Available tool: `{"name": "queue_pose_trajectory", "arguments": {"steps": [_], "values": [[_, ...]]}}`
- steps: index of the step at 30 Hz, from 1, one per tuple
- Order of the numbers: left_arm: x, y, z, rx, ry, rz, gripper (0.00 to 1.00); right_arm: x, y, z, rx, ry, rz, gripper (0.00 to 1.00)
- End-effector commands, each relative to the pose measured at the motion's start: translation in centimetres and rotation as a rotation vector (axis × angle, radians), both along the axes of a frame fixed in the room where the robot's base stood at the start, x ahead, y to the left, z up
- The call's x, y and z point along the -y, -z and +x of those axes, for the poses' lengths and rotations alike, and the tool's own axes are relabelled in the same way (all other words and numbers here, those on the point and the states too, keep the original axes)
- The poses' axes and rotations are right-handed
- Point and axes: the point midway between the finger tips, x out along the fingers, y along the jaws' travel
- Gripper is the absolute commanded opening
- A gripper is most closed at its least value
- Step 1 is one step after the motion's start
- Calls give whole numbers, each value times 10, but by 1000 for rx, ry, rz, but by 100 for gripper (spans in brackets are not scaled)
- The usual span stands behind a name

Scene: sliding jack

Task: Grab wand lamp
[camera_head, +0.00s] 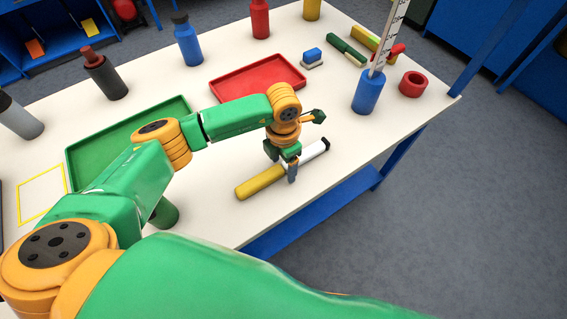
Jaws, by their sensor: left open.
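The wand lamp (260,181) lies on the white table near its front edge, with a yellow handle at the left and a white tube with a black tip at the right. My left gripper (283,166) points down over the middle of the lamp and is open. One finger shows on the near side of the lamp; the other is partly hidden on the far side. I cannot tell whether the fingers touch it. The gripper hides the lamp's middle. My right gripper is not in view.
A red tray (230,91) and a green tray (85,158) lie behind my left arm. A blue holder (368,95) with a white ruler and a red ring (412,84) stand at the right. Several bottles line the back. The table around the lamp is clear.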

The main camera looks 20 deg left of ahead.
Motion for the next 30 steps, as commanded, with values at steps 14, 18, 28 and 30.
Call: {"name": "queue_pose_trajectory", "arguments": {"steps": [14, 18, 28, 30], "values": [[0, 0, 0, 0, 0, -1, 0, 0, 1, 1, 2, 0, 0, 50], [0, 0, 0, 1, -1, -2, 0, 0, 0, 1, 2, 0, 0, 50], [1, -13, 2, 4, -1, -3, 0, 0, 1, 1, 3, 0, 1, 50], [1, -25, 2, 5, -1, -3, 0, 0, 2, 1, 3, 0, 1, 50]]}}
